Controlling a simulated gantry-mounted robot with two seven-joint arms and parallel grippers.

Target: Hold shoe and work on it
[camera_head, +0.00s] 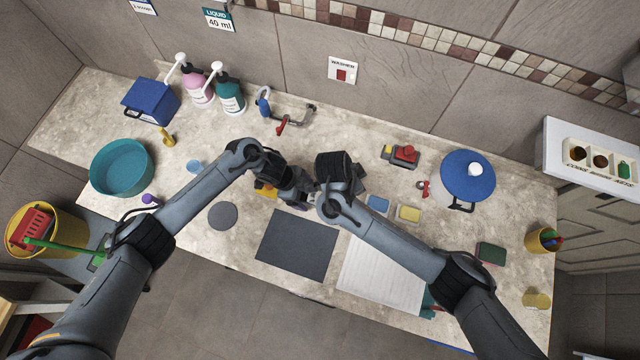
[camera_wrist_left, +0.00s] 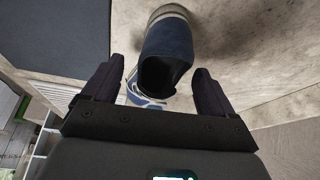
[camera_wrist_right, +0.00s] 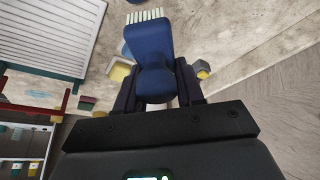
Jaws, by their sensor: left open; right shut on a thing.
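A dark blue shoe (camera_wrist_left: 165,55) with a pale sole edge lies in front of my left gripper in the left wrist view, its dark opening facing me. My left gripper (camera_wrist_left: 160,70) is open, a finger on either side of the shoe's near end; contact cannot be told. A blue brush (camera_wrist_right: 150,42) with white bristles is held in my right gripper (camera_wrist_right: 155,85), bristles pointing away from the wrist. In the head view my left gripper (camera_head: 298,192) is close to my right gripper, and the arms largely hide the shoe and brush.
A dark mat (camera_head: 297,245) and a ribbed white board (camera_head: 380,275) lie at the counter's front. Blue and yellow sponges (camera_head: 409,213) are right of the grippers.

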